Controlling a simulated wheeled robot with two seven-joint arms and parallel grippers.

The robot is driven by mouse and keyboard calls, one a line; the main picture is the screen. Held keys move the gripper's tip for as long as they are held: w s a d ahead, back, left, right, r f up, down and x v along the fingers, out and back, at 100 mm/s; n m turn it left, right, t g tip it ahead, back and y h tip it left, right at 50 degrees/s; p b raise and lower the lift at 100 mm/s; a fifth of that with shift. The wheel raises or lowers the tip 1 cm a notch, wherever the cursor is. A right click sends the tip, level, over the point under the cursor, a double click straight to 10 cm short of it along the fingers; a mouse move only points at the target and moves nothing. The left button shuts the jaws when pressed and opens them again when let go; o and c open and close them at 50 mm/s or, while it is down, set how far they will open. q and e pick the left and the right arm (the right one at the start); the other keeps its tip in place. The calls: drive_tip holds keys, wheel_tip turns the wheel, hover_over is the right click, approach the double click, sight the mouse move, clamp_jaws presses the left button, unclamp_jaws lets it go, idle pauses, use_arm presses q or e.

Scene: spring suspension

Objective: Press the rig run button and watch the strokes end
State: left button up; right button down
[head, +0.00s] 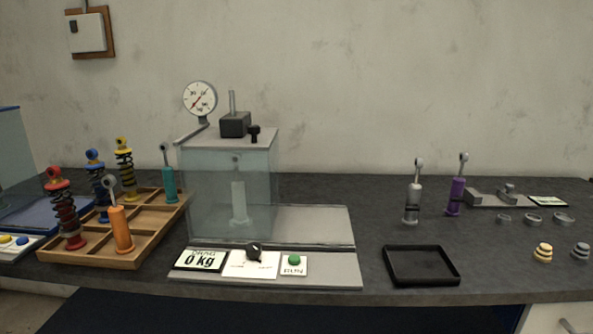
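The rig (230,195) is a clear-walled box with a grey top, standing left of centre on the bench in the head view. A pale cylinder stands inside it. On its front panel are a display reading 0 kg (200,261), a black knob (254,252) on a white plate, and a green button (294,260) on a small labelled plate. A round dial gauge (200,100) rises at the rig's back left. Neither of my grippers shows in the head view.
A wooden tray (95,257) with coloured springs and dampers stands left of the rig. A black tray (421,265) lies to its right. Grey and purple dampers (456,192), several rings and small stacked pieces (542,253) are farther right. Bench space between is clear.

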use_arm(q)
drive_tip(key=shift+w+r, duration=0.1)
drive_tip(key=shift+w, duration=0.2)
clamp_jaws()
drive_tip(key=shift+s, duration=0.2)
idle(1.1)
